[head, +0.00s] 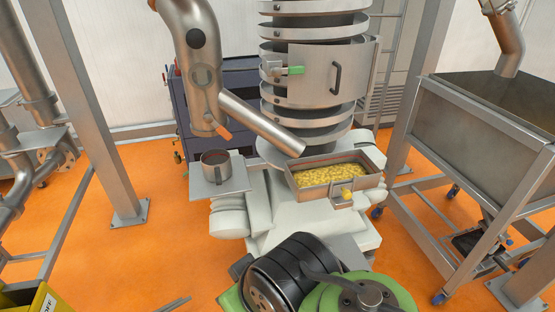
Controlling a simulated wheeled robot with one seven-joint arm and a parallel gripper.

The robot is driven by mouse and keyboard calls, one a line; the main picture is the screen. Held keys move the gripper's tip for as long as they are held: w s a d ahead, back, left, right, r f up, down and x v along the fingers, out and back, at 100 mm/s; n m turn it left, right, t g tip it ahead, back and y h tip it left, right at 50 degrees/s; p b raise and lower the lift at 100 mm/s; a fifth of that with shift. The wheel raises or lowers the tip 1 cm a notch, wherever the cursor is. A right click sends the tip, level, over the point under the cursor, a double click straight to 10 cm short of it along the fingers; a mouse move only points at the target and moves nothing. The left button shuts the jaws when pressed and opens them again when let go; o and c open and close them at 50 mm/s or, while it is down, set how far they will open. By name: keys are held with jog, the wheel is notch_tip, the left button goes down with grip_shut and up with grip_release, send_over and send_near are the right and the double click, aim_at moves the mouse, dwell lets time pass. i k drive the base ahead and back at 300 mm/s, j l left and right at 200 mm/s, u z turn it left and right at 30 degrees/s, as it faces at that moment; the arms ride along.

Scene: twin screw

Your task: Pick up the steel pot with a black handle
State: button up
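The steel pot (215,160) is small and round with a dark inside. It stands upright on a small metal shelf (223,186) left of the middle in the head view, beside the slanted steel pipe. Its black handle is too small to make out clearly. My gripper is not in view. Dark and green rounded parts at the bottom centre look like my own arm, well below and to the right of the pot in the picture. Nothing touches the pot except the shelf.
A metal tray (304,185) of yellow pieces sits further right. A large steel column (308,113) rises behind it. Steel frames stand left and right; orange floor is open at left.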

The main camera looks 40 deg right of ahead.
aim_at(216, 164)
jog(key=z, duration=0.65)
jog(key=i+u, duration=0.9)
jog(key=i+l, duration=0.05)
jog(key=i, duration=0.05)
